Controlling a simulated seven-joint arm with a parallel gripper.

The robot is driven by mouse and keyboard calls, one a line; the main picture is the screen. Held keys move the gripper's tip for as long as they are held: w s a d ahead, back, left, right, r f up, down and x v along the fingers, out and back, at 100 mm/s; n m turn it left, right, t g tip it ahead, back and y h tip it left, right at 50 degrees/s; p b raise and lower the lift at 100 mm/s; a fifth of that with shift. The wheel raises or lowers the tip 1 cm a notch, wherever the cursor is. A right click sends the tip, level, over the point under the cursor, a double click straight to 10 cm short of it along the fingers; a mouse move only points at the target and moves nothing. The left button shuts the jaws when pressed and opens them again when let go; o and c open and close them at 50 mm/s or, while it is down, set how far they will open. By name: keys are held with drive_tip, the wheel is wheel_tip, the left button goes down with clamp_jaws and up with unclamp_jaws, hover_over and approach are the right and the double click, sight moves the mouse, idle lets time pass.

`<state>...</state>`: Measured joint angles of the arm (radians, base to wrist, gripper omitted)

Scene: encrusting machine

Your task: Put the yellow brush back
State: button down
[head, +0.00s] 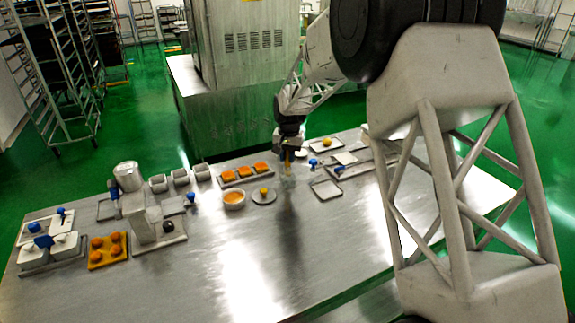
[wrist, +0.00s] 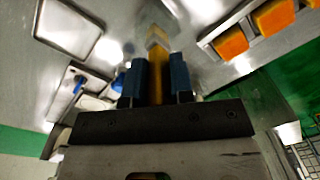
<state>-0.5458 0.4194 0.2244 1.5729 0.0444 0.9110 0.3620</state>
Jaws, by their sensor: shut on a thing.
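The yellow brush (wrist: 155,85) is between the two blue fingers of my gripper (wrist: 159,82), which is shut on its handle in the wrist view. The far end of the brush points away from my gripper, toward a pale, see-through shape (wrist: 157,36). I cannot tell whether that is a clear holder or the bristles. In the head view my gripper (head: 287,151) points down over the back middle of the steel table (head: 250,265). The brush (head: 287,164) shows below it as a small yellow strip, with the pale shape around its lower end.
A shallow tray (head: 326,190) lies to the right. The table's front middle is clear.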

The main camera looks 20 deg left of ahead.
sight(287, 166)
drive_tip(key=shift+f, duration=1.8)
drive_tip(key=shift+f, duration=0.15)
drive_tip(key=c, duration=1)
unclamp_jaws()
drive_tip(key=shift+d+r, duration=0.15)
drive_tip(key=shift+r, duration=2.95)
drive_tip(key=shift+d+r, duration=0.1)
drive_tip(key=shift+r, duration=2.95)
